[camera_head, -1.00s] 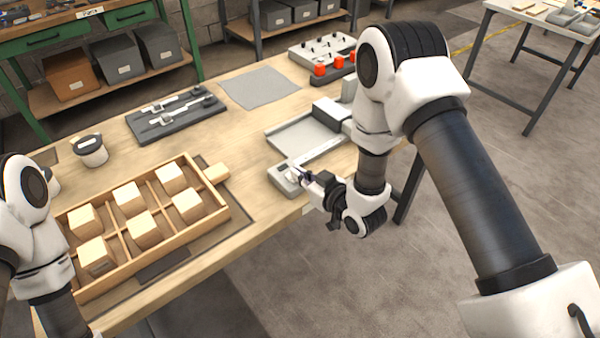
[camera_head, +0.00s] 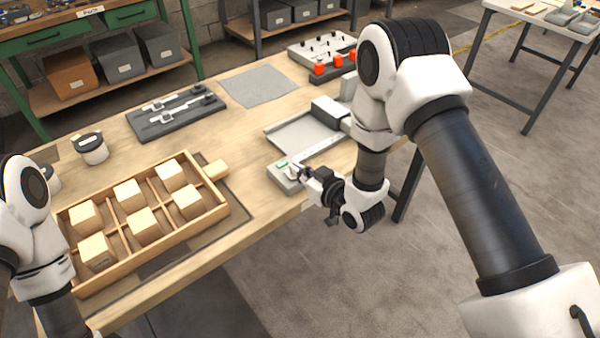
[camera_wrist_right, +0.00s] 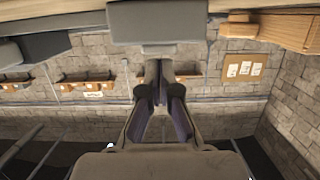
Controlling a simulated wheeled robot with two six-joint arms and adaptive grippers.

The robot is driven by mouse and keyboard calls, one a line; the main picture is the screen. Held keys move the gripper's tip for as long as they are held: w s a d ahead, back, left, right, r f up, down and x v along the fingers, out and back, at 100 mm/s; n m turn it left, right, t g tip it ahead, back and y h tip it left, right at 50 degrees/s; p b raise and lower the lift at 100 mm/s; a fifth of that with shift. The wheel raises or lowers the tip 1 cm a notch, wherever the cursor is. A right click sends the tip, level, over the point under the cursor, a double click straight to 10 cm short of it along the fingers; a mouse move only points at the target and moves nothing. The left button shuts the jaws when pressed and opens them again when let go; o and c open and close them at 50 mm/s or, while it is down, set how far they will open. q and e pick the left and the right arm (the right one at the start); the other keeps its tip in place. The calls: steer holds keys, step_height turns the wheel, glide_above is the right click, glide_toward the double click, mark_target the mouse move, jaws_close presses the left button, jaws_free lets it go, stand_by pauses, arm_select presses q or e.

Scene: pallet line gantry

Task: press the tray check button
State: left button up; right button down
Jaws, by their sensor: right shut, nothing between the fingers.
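A small grey control box (camera_head: 284,178) sits at the table's front edge, beside the grey tray fixture (camera_head: 300,135). A green patch (camera_head: 282,163) shows on its top. I take it to be the tray check button's box; the button itself I cannot make out behind the fingers. My right gripper (camera_head: 298,171) is shut and empty, its tips at the box's right side; contact I cannot tell. In the right wrist view the shut fingers (camera_wrist_right: 160,75) point toward a grey block (camera_wrist_right: 157,22), probably the same box. My left arm shows at the left, its gripper out of view.
A wooden crate (camera_head: 222,212) with several pale blocks stands left of the box. A dark fixture (camera_head: 175,122), a grey mat (camera_head: 259,87), a lidded cup (camera_head: 92,152) and a panel with red buttons (camera_head: 337,63) stand farther back.

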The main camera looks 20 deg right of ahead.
steer(key=shift+s+d+r, duration=0.1)
steer(key=shift+s+r, duration=0.05)
steer(key=shift+r, duration=0.45)
steer(key=shift+s+d+r, duration=0.1)
steer(key=shift+r, duration=0.5)
arm_select(q)
steer(key=shift+s+f+b, duration=0.25)
steer(key=shift+s+b, duration=0.2)
steer(key=shift+b, duration=0.35)
arm_select(e)
steer(key=v, duration=0.9)
steer(key=shift+s, duration=0.3)
steer(key=shift+r, duration=0.1)
